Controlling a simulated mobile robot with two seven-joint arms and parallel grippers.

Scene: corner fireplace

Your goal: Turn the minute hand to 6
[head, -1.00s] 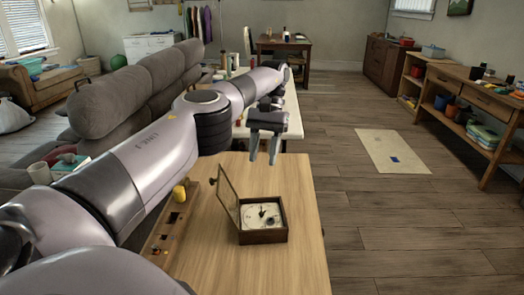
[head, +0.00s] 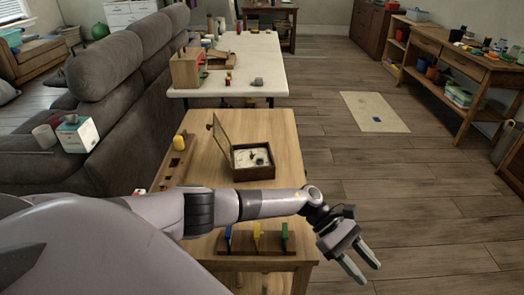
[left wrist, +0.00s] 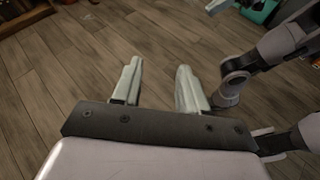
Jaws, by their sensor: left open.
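The clock box (head: 253,160) sits on the wooden table, its lid (head: 221,139) standing open on the left side. Its pale dial (head: 251,156) faces up with a small dark hand on it; the hand's exact direction is too small to tell. My left gripper (head: 359,265) is open and empty, out past the table's right edge over the floor, nearer to me than the box. In the left wrist view its two fingers (left wrist: 158,85) are apart with only floorboards between them. My right gripper cannot be made out in the head view.
The wooden table (head: 285,135) also bears a board with a yellow knob (head: 179,142) at left and a rack with coloured pieces (head: 256,240) at the near edge, close to my left arm. A white table (head: 262,60) stands behind.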

